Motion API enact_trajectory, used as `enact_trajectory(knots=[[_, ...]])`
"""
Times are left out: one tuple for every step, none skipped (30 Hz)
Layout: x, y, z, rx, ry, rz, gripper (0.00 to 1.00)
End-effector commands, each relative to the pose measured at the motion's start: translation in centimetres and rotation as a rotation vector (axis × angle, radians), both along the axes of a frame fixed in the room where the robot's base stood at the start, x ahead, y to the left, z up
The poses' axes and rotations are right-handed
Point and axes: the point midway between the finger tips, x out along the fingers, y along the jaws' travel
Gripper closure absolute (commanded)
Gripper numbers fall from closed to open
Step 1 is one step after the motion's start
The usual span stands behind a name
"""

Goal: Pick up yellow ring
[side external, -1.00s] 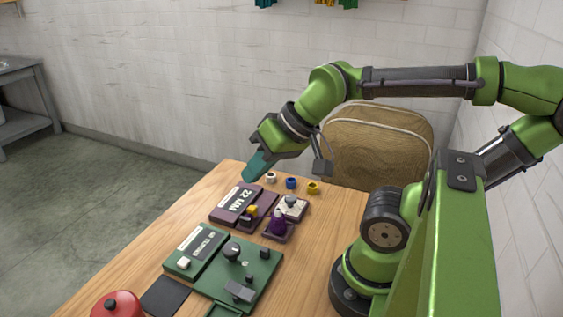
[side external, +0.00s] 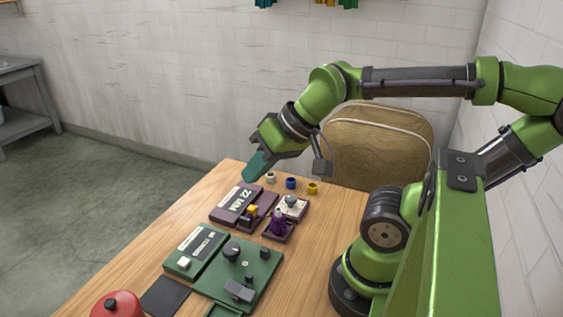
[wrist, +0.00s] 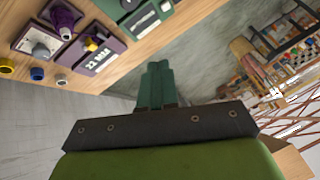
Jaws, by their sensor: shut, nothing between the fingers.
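The yellow ring (side external: 313,188) stands on the wooden table near its far edge, at the right end of a short row with a blue ring (side external: 291,183) and a white ring (side external: 271,177). In the wrist view the yellow ring (wrist: 6,67) is at the far left, partly cut off or close to the picture's edge. My gripper (side external: 253,168) has teal fingers that are shut and empty. It is above the table's far left corner, left of the white ring and apart from all the rings. The wrist view also shows the closed fingers (wrist: 157,75).
A purple "22 MM" panel (side external: 236,204) with a yellow knob lies nearer, beside a purple knob (side external: 279,224). Green panels (side external: 240,272), a dark pad (side external: 166,297) and a red round object (side external: 118,305) are at the front. Bare wood (side external: 320,225) lies right of the panels.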

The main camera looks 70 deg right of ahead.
Motion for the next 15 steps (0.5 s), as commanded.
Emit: enact_trajectory(knots=[[0.00, 0.00, 0.00, 0.000, 0.000, 0.000, 1.00], [0.00, 0.00, 0.00, 0.000, 0.000, 0.000, 1.00], [0.00, 0.00, 0.00, 0.000, 0.000, 0.000, 1.00], [0.00, 0.00, 0.00, 0.000, 0.000, 0.000, 1.00], [0.00, 0.00, 0.00, 0.000, 0.000, 0.000, 1.00], [0.00, 0.00, 0.00, 0.000, 0.000, 0.000, 1.00], [0.00, 0.00, 0.00, 0.000, 0.000, 0.000, 0.97], [0.00, 0.00, 0.00, 0.000, 0.000, 0.000, 0.92], [0.00, 0.00, 0.00, 0.000, 0.000, 0.000, 0.86], [0.00, 0.00, 0.00, 0.000, 0.000, 0.000, 0.82], [0.00, 0.00, 0.00, 0.000, 0.000, 0.000, 0.77], [0.00, 0.00, 0.00, 0.000, 0.000, 0.000, 0.71], [0.00, 0.00, 0.00, 0.000, 0.000, 0.000, 0.66], [0.00, 0.00, 0.00, 0.000, 0.000, 0.000, 0.62], [0.00, 0.00, 0.00, 0.000, 0.000, 0.000, 0.56]])
